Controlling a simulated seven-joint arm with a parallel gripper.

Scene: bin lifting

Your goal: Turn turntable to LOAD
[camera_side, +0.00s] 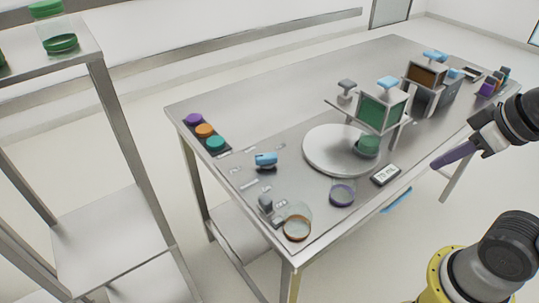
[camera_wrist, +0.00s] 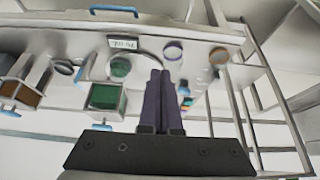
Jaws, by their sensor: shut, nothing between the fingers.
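The turntable (camera_side: 318,153) is a round pale disc lying flat on the steel table. A green container (camera_side: 368,145) stands near its right edge. In the wrist view the turntable's rim (camera_wrist: 150,57) is partly hidden behind my fingers, with the green container (camera_wrist: 120,67) to their left. My gripper (camera_side: 436,163) has dark purple fingers, shut together and empty. It hangs in the air right of the turntable in the side view, clear of it. The fingertips (camera_wrist: 160,73) also show in the wrist view. No LOAD mark is readable; small labels beside the disc are too small to read.
A green hopper (camera_side: 381,112) on a stand rises behind the turntable, with a brown hopper (camera_side: 426,75) farther right. A display (camera_side: 386,174), a purple-ringed jar (camera_side: 342,192) and an orange-ringed jar (camera_side: 297,227) lie in front. A blue handle (camera_side: 266,159) and coloured buttons (camera_side: 204,131) are left.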

